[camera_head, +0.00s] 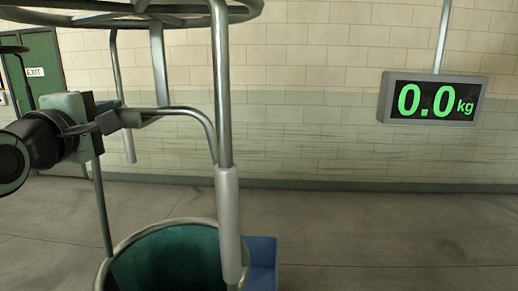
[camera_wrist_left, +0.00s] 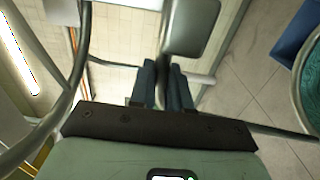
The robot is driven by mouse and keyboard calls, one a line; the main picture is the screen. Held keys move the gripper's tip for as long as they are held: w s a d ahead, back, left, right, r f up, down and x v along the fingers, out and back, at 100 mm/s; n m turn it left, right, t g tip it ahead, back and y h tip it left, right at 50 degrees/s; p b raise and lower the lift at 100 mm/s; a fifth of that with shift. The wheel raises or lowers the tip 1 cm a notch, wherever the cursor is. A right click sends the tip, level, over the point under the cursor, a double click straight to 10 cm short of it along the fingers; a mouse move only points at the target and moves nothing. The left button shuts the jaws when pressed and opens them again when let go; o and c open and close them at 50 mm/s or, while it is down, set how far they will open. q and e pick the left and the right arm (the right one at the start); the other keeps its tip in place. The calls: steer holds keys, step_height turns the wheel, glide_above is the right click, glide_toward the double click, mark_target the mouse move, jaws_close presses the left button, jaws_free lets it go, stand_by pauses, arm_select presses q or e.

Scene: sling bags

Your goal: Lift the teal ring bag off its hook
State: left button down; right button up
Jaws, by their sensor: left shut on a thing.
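The teal ring bag (camera_head: 165,262) shows at the bottom of the head view as a round metal rim with a dark teal inside. Thin metal rods rise from it towards a large metal ring (camera_head: 130,18) overhead. A bent grey bar (camera_head: 185,112) joins an upright post with a pale sleeve (camera_head: 228,215). My left gripper (camera_head: 117,122) is shut on the grey end of this bar. In the left wrist view its two dark fingers (camera_wrist_left: 163,85) are close together beside a grey metal piece (camera_wrist_left: 190,25). The bag's rim (camera_wrist_left: 300,75) shows at the right there. The hook cannot be made out.
A display (camera_head: 432,98) reading 0.0 kg hangs at the right on a pole. A blue block-like object (camera_head: 262,262) stands beside the bag. A green exit door (camera_head: 42,70) is at the far left. The floor at the right is clear.

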arm_select(q)
steer(key=shift+w+r, duration=0.35)
steer(key=shift+r, duration=0.45)
steer(key=shift+s+d+r, duration=0.1)
steer(key=shift+s+r, duration=0.1)
steer(key=shift+r, duration=0.7)
steer(key=shift+s, duration=0.1)
arm_select(e)
steer(key=shift+f, duration=0.1)
arm_select(q)
steer(key=s+a+b, duration=0.1)
steer(key=s+b, duration=0.2)
steer(key=s, duration=1)
arm_select(e)
steer(key=shift+g, duration=0.3)
steer(key=shift+s+f, duration=1.95)
steer(key=shift+s, duration=0.2)
arm_select(q)
steer(key=shift+w, duration=0.1)
